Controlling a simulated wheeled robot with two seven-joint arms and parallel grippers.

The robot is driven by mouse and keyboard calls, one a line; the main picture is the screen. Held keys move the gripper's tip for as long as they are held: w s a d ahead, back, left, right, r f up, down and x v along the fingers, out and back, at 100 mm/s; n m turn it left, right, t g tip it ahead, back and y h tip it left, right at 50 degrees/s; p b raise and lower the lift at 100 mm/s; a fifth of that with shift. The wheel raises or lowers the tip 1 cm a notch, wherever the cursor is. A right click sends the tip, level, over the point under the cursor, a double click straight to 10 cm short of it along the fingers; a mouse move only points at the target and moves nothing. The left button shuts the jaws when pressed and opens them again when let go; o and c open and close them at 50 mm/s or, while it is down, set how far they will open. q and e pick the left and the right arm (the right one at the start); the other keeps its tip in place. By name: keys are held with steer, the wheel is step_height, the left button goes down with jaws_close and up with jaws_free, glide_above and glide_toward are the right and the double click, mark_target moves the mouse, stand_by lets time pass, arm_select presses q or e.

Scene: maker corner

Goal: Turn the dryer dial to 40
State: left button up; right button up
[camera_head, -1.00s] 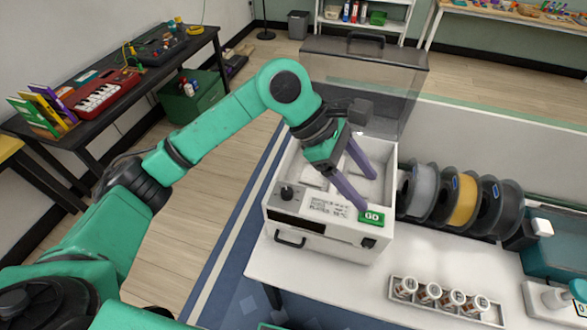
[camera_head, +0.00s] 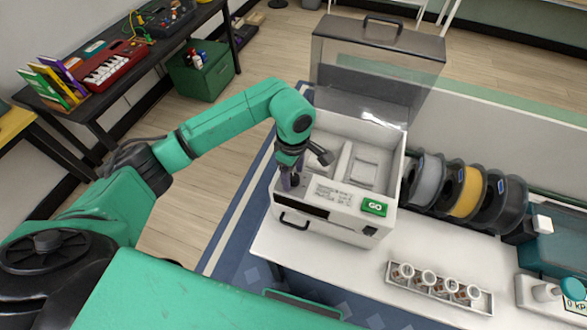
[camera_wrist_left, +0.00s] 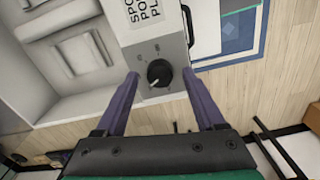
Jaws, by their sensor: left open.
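The white dryer (camera_head: 330,222) stands on the white table with its clear lid (camera_head: 375,70) raised. Its black dial (camera_wrist_left: 159,73) sits on a grey panel at the dryer's front left corner; the number it points to is too small to read. My left gripper (camera_head: 291,182) is over that corner, pointing down, and largely hides the dial in the head view. In the left wrist view its two purple fingers (camera_wrist_left: 164,92) are open, one on each side of the dial and apart from it. The green GO button (camera_head: 375,207) is right of the printed label. My right gripper is not in view.
Filament spools (camera_head: 465,190) stand close to the dryer's right side. A tray (camera_head: 440,287) of small jars lies at the front right. The dryer's front handle (camera_head: 293,222) sticks out below the dial. The tabletop between dryer and tray is clear.

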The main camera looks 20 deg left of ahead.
arm_select(q)
steer(key=shift+d+f, duration=0.1)
steer(key=c, duration=1.1)
jaws_close()
